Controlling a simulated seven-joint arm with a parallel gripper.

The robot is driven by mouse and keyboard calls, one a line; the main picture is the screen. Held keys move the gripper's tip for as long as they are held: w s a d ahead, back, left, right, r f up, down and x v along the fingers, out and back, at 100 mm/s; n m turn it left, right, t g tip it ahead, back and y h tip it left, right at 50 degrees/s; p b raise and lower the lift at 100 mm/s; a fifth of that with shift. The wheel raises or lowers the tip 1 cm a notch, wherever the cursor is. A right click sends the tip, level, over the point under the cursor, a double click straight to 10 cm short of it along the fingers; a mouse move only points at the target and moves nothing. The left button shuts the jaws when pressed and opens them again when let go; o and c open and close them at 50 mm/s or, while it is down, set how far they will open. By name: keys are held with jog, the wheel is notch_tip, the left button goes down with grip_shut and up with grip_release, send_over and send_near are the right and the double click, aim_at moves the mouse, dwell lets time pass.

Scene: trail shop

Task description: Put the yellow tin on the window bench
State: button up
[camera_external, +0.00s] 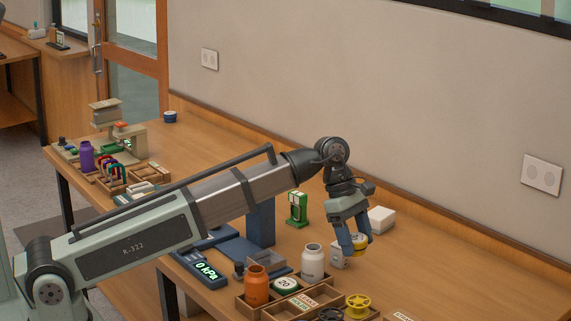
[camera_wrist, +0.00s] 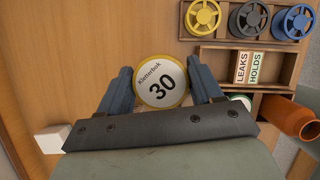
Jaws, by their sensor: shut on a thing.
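The yellow tin (camera_external: 361,240) is a small round tin with a yellow rim. The fingers also show in the wrist view (camera_wrist: 160,90). A separate wooden bench (camera_external: 88,57) stands at the back left, near the glazed door; no label shows whether it is the window bench.
A tray holds an orange bottle (camera_external: 257,286), a white bottle (camera_external: 313,262) and a green-rimmed tin (camera_external: 285,285). Spools (camera_wrist: 248,18) lie beside it. White boxes (camera_external: 381,219) and a green device (camera_external: 297,207) stand near my gripper. Bare bench top (camera_external: 440,270) lies to the right.

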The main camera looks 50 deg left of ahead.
aim_at(363, 238)
jog(key=r, duration=0.4)
jog(key=shift+w+a+r, duration=0.3)
jog(key=shift+a+r, duration=0.05)
jog(key=shift+r, duration=0.05)
jog(key=w+a+n+t, duration=0.15)
jog(key=w+a, duration=0.35)
jog(key=a, duration=0.9)
jog(key=w+a+n+y, duration=0.1)
jog(key=w+a+n, duration=0.3)
jog(key=a, duration=1)
jog(key=w+a+n+t, duration=0.15)
jog(key=w+a, duration=0.45)
jog(key=a, duration=0.8)
jog(key=s+a+n+y, duration=0.15)
jog(key=s+a, duration=0.25)
jog(key=a, duration=1.2)
jog(key=s+a+n, duration=0.3)
jog(key=s+a, duration=0.2)
jog(key=a, duration=1)
jog(key=s+a+n+y, duration=0.15)
jog(key=s+a, duration=0.25)
jog(key=a, duration=1.2)
jog(key=shift+n+t, duration=0.3)
jog(key=shift+w+d+f, duration=0.1)
jog(key=shift+d+f, duration=0.05)
jog(key=shift+f, duration=3.7)
jog(key=shift+w+d+f, duration=0.1)
jog(key=shift+d+f, duration=0.05)
jog(key=shift+f, duration=3.65)
